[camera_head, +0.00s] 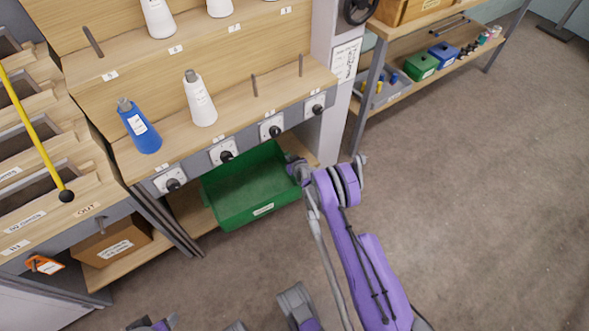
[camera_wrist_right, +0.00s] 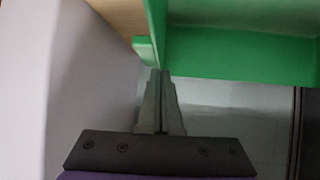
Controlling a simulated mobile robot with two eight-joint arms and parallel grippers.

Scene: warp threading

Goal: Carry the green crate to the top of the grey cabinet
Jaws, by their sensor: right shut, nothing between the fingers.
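The green crate (camera_head: 237,216) sits low under the yarn bench, and its front wall carries a white label. It looks empty where its inside shows. My right gripper (camera_head: 291,163) is at the crate's right end, beneath the bench edge. In the right wrist view its fingers (camera_wrist_right: 160,78) are closed together with nothing between them. Their tips are right by the green crate's wall (camera_wrist_right: 240,52); I cannot tell whether they touch it. I cannot make out a grey cabinet clearly.
The bench (camera_head: 240,105) above the crate holds a blue cone (camera_head: 140,128), a white cone (camera_head: 200,100) and pegs. A cardboard box (camera_head: 110,243) sits on the low shelf at left. A shelf rack (camera_head: 395,98) stands at upper right. The floor (camera_head: 470,190) at right is clear.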

